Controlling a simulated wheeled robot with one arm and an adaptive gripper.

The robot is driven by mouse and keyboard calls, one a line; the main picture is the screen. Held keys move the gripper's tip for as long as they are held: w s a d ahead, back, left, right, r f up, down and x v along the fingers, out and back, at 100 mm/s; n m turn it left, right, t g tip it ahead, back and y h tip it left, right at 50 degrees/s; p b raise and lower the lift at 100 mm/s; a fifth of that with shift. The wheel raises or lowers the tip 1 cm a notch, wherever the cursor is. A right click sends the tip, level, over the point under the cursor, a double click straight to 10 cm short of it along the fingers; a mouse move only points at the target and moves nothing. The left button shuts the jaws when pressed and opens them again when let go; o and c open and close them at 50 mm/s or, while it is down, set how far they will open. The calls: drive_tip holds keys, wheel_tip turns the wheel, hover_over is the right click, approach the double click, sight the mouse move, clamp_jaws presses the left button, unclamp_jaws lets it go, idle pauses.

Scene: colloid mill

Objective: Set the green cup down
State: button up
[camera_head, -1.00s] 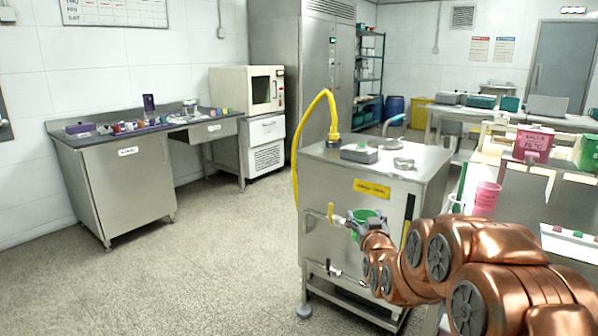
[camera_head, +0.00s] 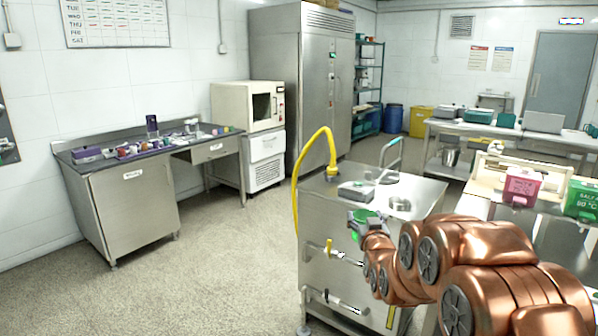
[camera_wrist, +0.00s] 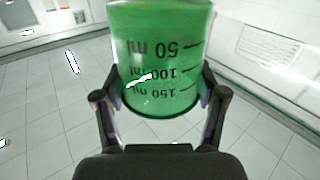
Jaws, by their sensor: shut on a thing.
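The green cup (camera_head: 364,216) is held in my gripper (camera_head: 362,224) in front of the steel machine cabinet (camera_head: 325,225). In the wrist view the cup (camera_wrist: 160,45) is translucent green with dark volume marks that read upside down. The fingers of my gripper (camera_wrist: 162,90) press on both sides of it. The cup is clear of any surface in the wrist view, with tiled floor or wall behind it. In the head view my gripper and arm hide part of the cup and of the cabinet.
The cabinet top carries a grey box (camera_head: 356,191), a round metal part (camera_head: 400,203) and a yellow hose (camera_head: 297,200). At right, a bench holds a pink box (camera_head: 522,187) and a green box (camera_head: 581,200). Open floor (camera_head: 220,270) lies left.

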wheel_tip(320, 180, up, 9)
drive_tip(key=p, duration=0.7)
drive_tip(key=shift+p, duration=0.35)
